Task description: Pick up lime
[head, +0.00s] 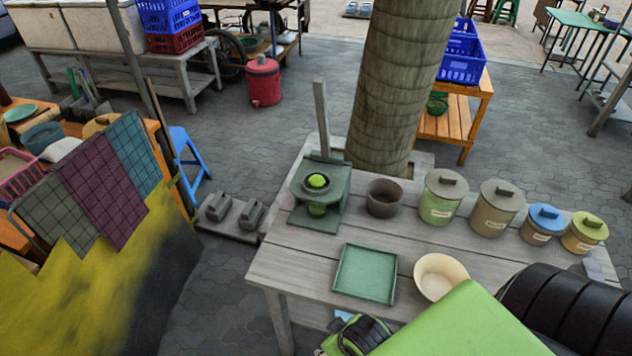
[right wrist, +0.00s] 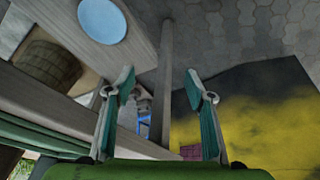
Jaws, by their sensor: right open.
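A bright lime-green round thing, which looks like the lime (head: 317,181), sits in the dark round top of a green stand (head: 335,197) at the back left of the grey wooden table. A second bright green patch shows lower on the stand; I cannot tell what it is. My right gripper (right wrist: 160,78) is open in the right wrist view, with nothing between its fingers. That view shows no lime. In the head view my green arm covers the table's front right, and the gripper's fingers cannot be made out there. My left gripper is not in view.
The table (head: 300,262) also holds a dark bowl (head: 383,198), several lidded canisters (head: 440,197), a square green tray (head: 365,273) and a cream bowl (head: 440,276). A tree trunk (head: 398,90) stands behind. A blue round thing (right wrist: 102,20) shows in the right wrist view.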

